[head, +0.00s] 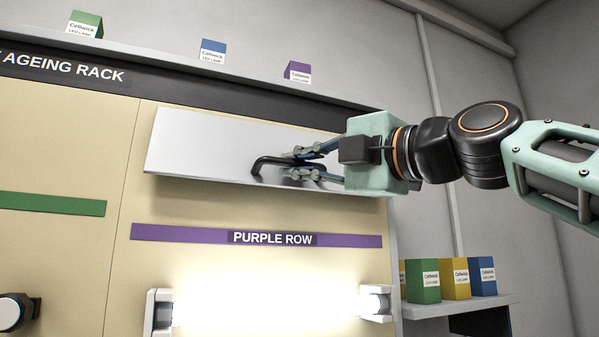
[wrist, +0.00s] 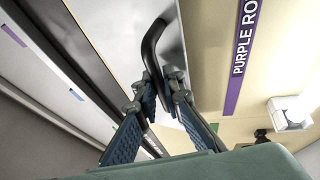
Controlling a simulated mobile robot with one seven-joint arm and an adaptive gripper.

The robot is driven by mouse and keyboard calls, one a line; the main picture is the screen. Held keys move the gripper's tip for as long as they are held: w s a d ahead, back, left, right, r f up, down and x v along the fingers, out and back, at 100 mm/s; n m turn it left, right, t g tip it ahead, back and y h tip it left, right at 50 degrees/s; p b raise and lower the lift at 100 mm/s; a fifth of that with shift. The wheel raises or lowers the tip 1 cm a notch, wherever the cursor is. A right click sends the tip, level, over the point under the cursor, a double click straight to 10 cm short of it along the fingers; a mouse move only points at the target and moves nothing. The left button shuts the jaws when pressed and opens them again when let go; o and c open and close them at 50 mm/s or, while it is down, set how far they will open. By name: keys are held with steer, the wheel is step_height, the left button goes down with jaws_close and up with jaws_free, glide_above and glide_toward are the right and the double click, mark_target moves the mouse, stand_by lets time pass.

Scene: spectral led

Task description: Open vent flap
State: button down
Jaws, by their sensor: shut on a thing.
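The vent flap (head: 215,145) is a light grey panel above the purple row strip on the rack. It tilts outward, with its lower edge standing off the cream wall. A black bar handle (head: 268,161) is fixed near its lower edge. My gripper (head: 299,162) reaches in from the right, and its fingers are closed around the handle's right part. In the wrist view, the flap (wrist: 118,32) lies behind the dark curved handle (wrist: 151,48), and my gripper's fingertips (wrist: 160,88) sit on either side of it. Part of the handle is hidden by the fingers.
A lit lamp (head: 265,300) glows below the PURPLE ROW strip (head: 200,236), between two sockets. Small boxes stand on the top ledge, such as the purple box (head: 298,71). Several more boxes stand on a side shelf (head: 455,305) at the lower right.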

steer(key=shift+s+d+r+p, duration=0.35)
steer(key=shift+s+r, duration=0.35)
steer(key=shift+r, duration=0.25)
steer(key=shift+s+d+r+p, duration=0.2)
steer(key=shift+s+d+r, duration=0.1)
steer(key=shift+s+r, duration=0.5)
steer(key=shift+r, duration=0.15)
steer(key=c, duration=2.4)
jaws_free()
steer(key=shift+o, duration=0.4)
steer(key=v, duration=1.2)
